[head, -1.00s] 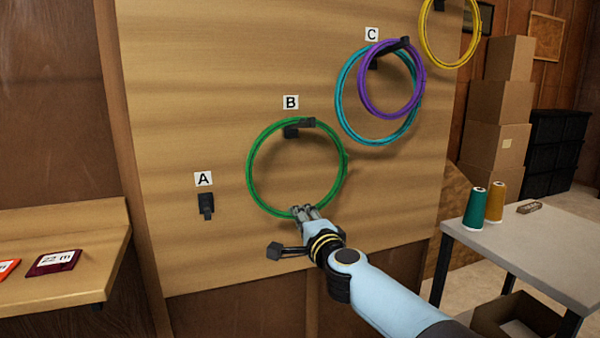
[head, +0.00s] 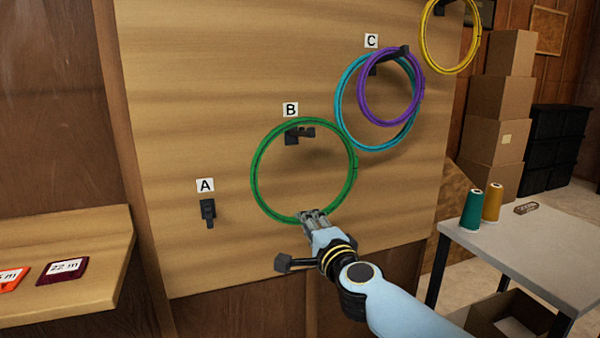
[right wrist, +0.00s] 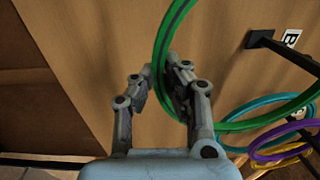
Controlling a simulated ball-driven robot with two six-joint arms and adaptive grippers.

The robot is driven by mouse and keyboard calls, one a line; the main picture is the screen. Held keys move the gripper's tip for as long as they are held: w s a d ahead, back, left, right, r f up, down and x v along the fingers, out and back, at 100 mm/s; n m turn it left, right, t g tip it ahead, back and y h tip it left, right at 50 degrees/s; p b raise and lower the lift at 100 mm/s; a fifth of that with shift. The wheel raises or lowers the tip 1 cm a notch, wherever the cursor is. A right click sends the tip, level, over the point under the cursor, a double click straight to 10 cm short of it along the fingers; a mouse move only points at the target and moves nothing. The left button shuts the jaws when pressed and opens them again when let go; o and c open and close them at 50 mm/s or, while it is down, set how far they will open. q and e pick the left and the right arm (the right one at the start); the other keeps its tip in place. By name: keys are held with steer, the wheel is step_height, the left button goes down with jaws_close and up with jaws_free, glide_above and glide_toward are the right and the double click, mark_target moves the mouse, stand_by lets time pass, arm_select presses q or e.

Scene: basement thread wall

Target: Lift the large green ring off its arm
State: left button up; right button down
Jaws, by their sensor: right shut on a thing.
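The large green ring (head: 253,172) is in front of the wooden panel, by label B (head: 290,110). The dark arm B (head: 300,134) shows inside the ring's outline, just under its upper edge, with a small gap between them. I cannot tell whether the ring still encircles the arm's tip. My right gripper (head: 313,213) is shut on the ring's lower edge. In the right wrist view the ring (right wrist: 160,50) passes between the fingers (right wrist: 158,75), and arm B (right wrist: 262,39) stands apart from it. My left gripper is not in view.
Teal (head: 339,110) and purple (head: 362,97) rings hang at arm C, close to the green ring's upper right. A yellow ring (head: 422,40) hangs farther right. Arm A (head: 208,212) is bare. A table (head: 540,245) with thread spools stands right; a shelf (head: 100,250) is left.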

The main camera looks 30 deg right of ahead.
steer(key=r+p+v, duration=0.1)
steer(key=p+v, duration=0.1)
steer(key=v, duration=0.7)
steer(key=shift+s+r, duration=0.15)
steer(key=shift+r, duration=0.1)
